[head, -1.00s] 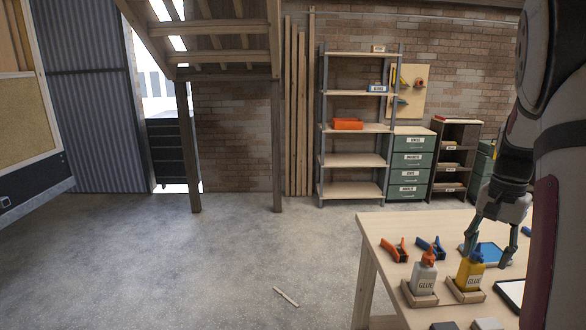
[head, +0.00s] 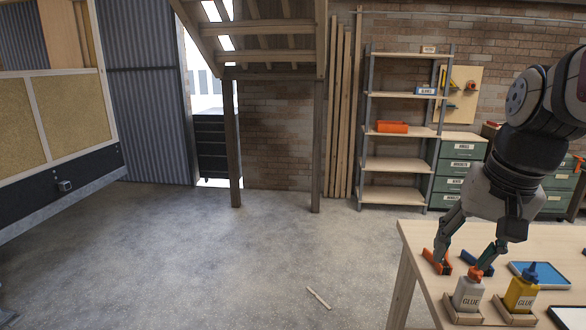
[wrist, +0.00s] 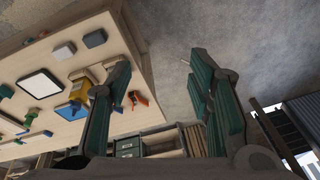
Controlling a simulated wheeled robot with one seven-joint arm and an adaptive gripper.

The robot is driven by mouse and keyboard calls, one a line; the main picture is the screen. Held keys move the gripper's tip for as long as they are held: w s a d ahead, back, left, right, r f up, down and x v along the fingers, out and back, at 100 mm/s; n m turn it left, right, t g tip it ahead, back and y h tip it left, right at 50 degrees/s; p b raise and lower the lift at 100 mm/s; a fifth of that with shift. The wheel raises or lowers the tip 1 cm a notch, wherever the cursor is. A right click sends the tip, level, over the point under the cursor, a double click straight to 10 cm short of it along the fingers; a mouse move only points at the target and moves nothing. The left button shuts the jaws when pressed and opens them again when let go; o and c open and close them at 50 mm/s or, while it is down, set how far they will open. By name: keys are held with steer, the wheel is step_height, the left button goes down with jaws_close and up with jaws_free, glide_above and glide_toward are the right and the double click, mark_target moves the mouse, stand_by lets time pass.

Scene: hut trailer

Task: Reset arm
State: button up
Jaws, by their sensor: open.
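My gripper (head: 464,262) is open and empty at the near left part of the wooden table (head: 420,238) in the head view. Its fingers point down and spread in front of the orange clamp (head: 436,262) and the blue clamp (head: 470,261); I cannot tell how high above the table they are. In the wrist view the two green-padded fingers (wrist: 160,80) stand wide apart with bare floor between them. The orange clamp (wrist: 138,99) shows just right of the left finger there.
A white glue bottle (head: 468,292) and a yellow glue bottle (head: 521,292) stand in wooden holders near the gripper. A blue tray (head: 541,274) lies to the right. A shelf rack (head: 393,164) stands behind the table. The concrete floor (head: 230,260) to the left is mostly clear.

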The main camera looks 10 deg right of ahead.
steer(key=s+a+n+t, duration=0.2)
steer(key=s+a+n, duration=0.4)
steer(key=s+a, duration=0.3)
steer(key=a, duration=0.2)
steer(key=shift+s+a+t, duration=0.25)
steer(key=shift+a+t, duration=0.05)
steer(key=shift+a, duration=0.05)
